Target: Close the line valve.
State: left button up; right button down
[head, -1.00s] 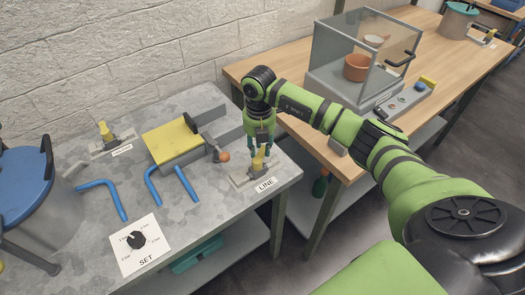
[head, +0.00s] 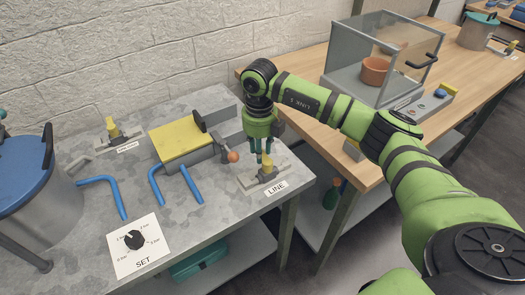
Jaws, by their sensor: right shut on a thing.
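The line valve (head: 268,178) stands on a small grey base at the right front of the grey table, beside a white LINE label (head: 276,188). Its yellow handle shows between and below my fingertips. My right gripper (head: 264,163) comes down on it from above, its fingers shut on the yellow handle. The fingers hide part of the handle, so its exact angle is hard to tell. My left gripper is not in view.
A second yellow-handled valve (head: 114,130) stands at the back left. A yellow-topped press (head: 182,142) with an orange knob, blue pipes (head: 116,196), a SET dial (head: 134,240) and a blue-lidded pot (head: 25,170) share the grey table (head: 215,220). A clear-sided box (head: 350,60) stands on the wooden table.

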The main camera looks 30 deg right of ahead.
jog(key=shift+a+f+n+b, duration=0.1)
jog(key=shift+a+n+b, duration=0.2)
jog(key=shift+n, duration=0.4)
jog(key=shift+s, duration=0.1)
jog(key=c, duration=0.9)
grip_release()
notch_tip(320, 180, up, 12)
jog(key=shift+r, duration=0.1)
